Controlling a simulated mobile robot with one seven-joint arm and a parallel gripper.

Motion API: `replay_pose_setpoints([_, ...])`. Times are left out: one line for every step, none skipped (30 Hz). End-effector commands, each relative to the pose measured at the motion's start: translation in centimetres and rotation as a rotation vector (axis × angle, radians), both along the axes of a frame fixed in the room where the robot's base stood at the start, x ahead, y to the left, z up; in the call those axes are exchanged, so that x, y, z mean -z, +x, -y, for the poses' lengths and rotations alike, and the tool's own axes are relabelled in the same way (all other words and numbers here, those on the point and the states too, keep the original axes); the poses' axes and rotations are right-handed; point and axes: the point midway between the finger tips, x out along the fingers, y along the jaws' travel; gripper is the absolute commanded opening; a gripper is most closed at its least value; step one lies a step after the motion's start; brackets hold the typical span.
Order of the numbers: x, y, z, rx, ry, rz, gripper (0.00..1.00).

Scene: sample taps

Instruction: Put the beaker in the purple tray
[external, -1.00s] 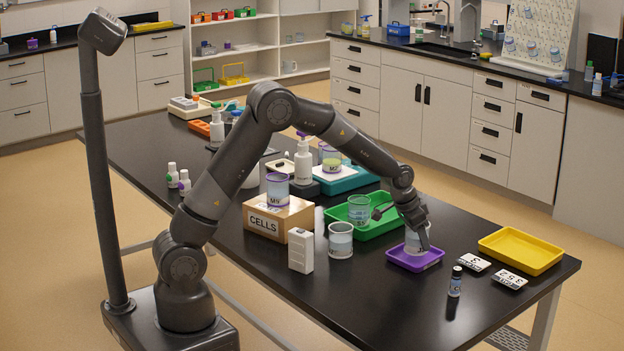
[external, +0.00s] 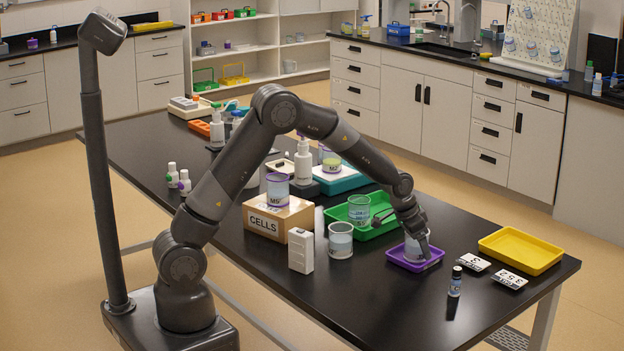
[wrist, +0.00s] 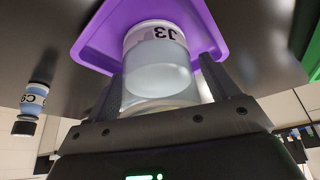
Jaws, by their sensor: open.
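A clear beaker (external: 414,252) with a pale label stands in the purple tray (external: 398,262) near the table's front right. In the wrist view the beaker (wrist: 157,72) shows a white label with dark characters, and the purple tray (wrist: 97,40) lies behind it. My gripper (external: 421,243) is low over the tray. In the wrist view its fingers (wrist: 162,88) are open, one on each side of the beaker. Contact between fingers and beaker cannot be made out. Part of the beaker is hidden behind my gripper in the external view.
A green tray (external: 376,233) holding a beaker (external: 359,209) lies left of my gripper. Another beaker (external: 340,240) stands on the table; one (external: 277,187) sits on the CELLS box (external: 262,222). A yellow tray (external: 521,250), label cards (external: 473,262) and a small bottle (external: 455,281) are right.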

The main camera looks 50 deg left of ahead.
Motion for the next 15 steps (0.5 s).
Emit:
replay_pose_setpoints([-0.1, 0.0, 0.0, 0.0, 0.0, 0.001, 0.81])
replay_pose_setpoints([-0.2, 0.0, 0.0, 0.0, 0.0, 0.001, 0.81])
replay_pose_setpoints([-0.5, 0.0, 0.0, 0.0, -0.001, 0.002, 0.81])
replay_pose_setpoints([-0.7, -0.1, 0.0, 0.0, -0.001, 0.002, 0.81])
replay_pose_setpoints([-0.9, -0.2, -0.1, 0.0, -0.001, 0.002, 0.81])
replay_pose_setpoints([-1.4, -0.4, -0.1, 0.0, -0.001, 0.002, 0.81])
replay_pose_setpoints([-1.8, -0.5, -0.2, 0.0, -0.001, 0.002, 0.81])
replay_pose_setpoints([-2.3, -0.7, -0.3, 0.0, -0.001, 0.003, 0.81])
replay_pose_setpoints([-3.0, -0.9, -0.4, -0.001, -0.002, 0.003, 0.81])
replay_pose_setpoints([-3.5, -1.2, -0.5, -0.001, -0.002, 0.003, 0.81])
replay_pose_setpoints([-4.2, -1.4, -0.6, -0.001, -0.002, 0.004, 0.81])
replay_pose_setpoints([-4.9, -1.6, -0.7, -0.001, -0.001, 0.004, 0.81])
replay_pose_setpoints([-5.5, -1.9, -0.8, -0.001, -0.001, 0.005, 0.81])
replay_pose_setpoints([-6.1, -2.1, -0.9, 0.0, -0.001, 0.004, 0.81])
replay_pose_setpoints([-6.9, -2.4, -1.0, 0.0, -0.001, 0.005, 0.81])
